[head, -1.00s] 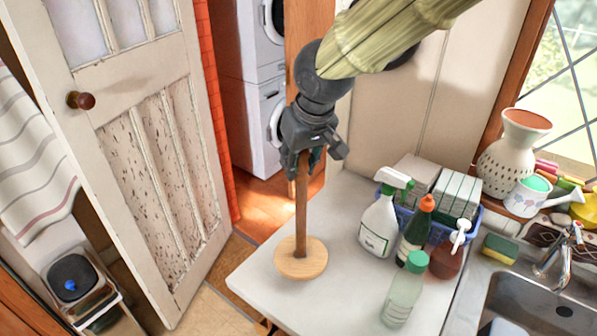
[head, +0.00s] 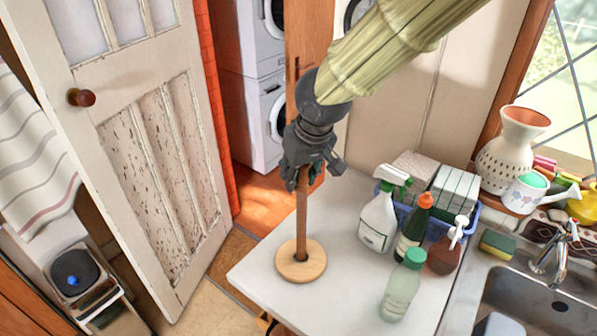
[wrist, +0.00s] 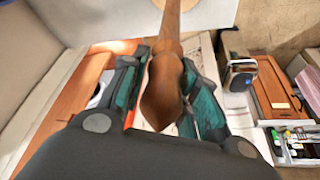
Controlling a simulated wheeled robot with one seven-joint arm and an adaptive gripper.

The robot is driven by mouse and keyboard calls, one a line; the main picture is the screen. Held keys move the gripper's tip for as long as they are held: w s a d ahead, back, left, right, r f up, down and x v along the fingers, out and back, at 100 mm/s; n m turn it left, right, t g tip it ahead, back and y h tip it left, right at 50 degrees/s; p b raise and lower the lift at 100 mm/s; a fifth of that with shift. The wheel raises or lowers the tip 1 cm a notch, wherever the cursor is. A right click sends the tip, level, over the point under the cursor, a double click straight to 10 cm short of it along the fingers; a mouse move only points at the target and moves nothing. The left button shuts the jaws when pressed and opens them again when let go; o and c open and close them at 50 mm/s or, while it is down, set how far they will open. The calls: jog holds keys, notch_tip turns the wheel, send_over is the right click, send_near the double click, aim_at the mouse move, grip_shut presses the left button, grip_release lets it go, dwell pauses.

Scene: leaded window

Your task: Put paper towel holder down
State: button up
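The paper towel holder (head: 302,215) is a wooden rod on a round pale wooden base. It stands upright near the front left corner of the white counter (head: 345,285). Its base appears to rest on the counter, though a small gap would be hard to see. My gripper (head: 304,178) is above the base, with its fingers around the rod's top. In the wrist view the holder's pointed wooden top (wrist: 162,88) sits between the teal finger pads, which look closed against it. The contact faces are partly hidden.
A spray bottle (head: 378,222), a green-capped bottle (head: 402,288) and a blue basket (head: 468,224) with several items stand right of the holder. The sink (head: 530,300) is further right. The counter's left edge is close to the base; bare counter lies between holder and bottles.

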jog(key=shift+o, duration=0.8)
jog(key=b+v, duration=0.1)
jog(key=v, duration=1.1)
jog(key=shift+r+b, duration=0.15)
jog(key=shift+b, duration=0.25)
